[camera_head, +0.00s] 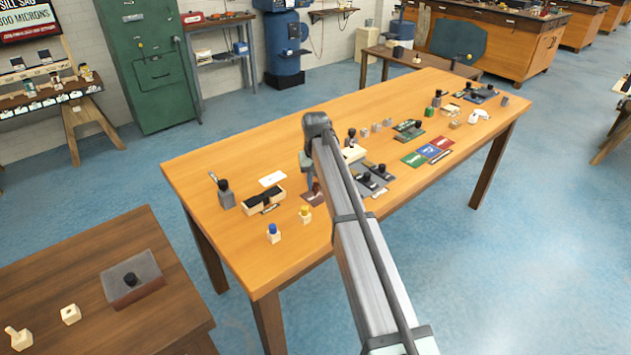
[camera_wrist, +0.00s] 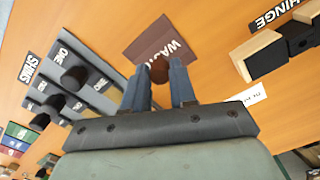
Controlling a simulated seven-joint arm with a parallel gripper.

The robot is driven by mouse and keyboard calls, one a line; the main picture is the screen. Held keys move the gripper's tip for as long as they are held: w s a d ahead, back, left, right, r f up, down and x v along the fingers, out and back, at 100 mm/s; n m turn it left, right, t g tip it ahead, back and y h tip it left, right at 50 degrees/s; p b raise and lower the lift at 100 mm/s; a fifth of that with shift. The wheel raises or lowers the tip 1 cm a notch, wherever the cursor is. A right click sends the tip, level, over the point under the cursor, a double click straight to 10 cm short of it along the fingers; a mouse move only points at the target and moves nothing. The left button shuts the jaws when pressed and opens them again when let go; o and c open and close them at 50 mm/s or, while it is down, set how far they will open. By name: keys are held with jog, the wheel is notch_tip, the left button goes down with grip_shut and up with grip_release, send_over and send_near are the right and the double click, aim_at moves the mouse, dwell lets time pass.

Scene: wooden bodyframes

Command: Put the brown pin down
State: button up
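My gripper (camera_wrist: 160,72) points down over the light wooden table, its two blue-grey fingers standing apart with the brown pin (camera_wrist: 159,69) between them. The fingers appear closed on the pin from both sides. Beyond the fingertips lies a flat brown mat (camera_wrist: 155,40) with white lettering, partly hidden by the fingers and pin. In the head view the brown pin (camera_head: 317,187) shows below the gripper, over or at the brown mat (camera_head: 311,199). I cannot tell whether the pin touches the mat. The arm hides part of this area.
A grey tray with black pieces (camera_wrist: 85,75) lies left of the mat in the wrist view. A wooden block with black parts (camera_wrist: 275,55) is on the right. Blue-topped (camera_head: 273,232) and yellow-topped (camera_head: 305,214) blocks stand near the front edge. Bare tabletop (camera_head: 280,265) lies in front.

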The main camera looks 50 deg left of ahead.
aim_at(316, 184)
jog(key=o, duration=0.3)
jog(key=shift+o, duration=0.2)
jog(key=shift+r, duration=0.15)
notch_tip(316, 184, up, 12)
dwell(0.4)
